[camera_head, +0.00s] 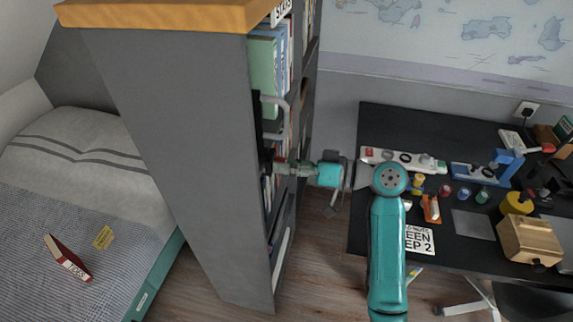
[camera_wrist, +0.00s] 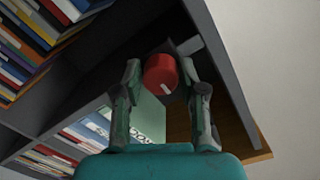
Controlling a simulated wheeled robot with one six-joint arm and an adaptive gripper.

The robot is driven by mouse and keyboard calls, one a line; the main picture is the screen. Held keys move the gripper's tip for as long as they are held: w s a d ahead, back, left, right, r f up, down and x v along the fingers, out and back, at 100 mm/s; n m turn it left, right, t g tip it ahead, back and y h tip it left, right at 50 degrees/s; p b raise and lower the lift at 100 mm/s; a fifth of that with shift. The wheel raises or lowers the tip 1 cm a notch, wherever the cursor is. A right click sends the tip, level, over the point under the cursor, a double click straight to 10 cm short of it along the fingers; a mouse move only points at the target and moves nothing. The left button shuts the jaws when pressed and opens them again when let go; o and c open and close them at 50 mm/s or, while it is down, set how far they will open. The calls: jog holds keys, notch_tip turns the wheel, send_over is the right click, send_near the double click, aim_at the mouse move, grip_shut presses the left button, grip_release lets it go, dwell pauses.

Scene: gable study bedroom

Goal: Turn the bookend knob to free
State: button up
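The bookend knob (camera_wrist: 161,74) is a red round knob with a short white mark, seen in the wrist view against a dark plate inside the bookshelf. My gripper (camera_wrist: 160,68) is open, with one finger on each side of the knob and what looks like a small gap at both sides. Whether a finger touches it I cannot tell. In the head view my gripper (camera_head: 277,166) reaches left to the shelf's open front; the knob is hidden there.
The tall grey bookshelf (camera_head: 190,150) with an orange-brown top (camera_head: 165,14) holds books (camera_head: 263,75). A grey curved handle (camera_head: 276,113) protrudes above my gripper. A cluttered black desk (camera_head: 385,125) stands right, a bed (camera_head: 70,190) left. Wooden floor (camera_head: 318,245) lies clear between shelf and desk.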

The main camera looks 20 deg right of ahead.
jog(key=shift+o, duration=1.1)
jog(key=v, duration=1.2)
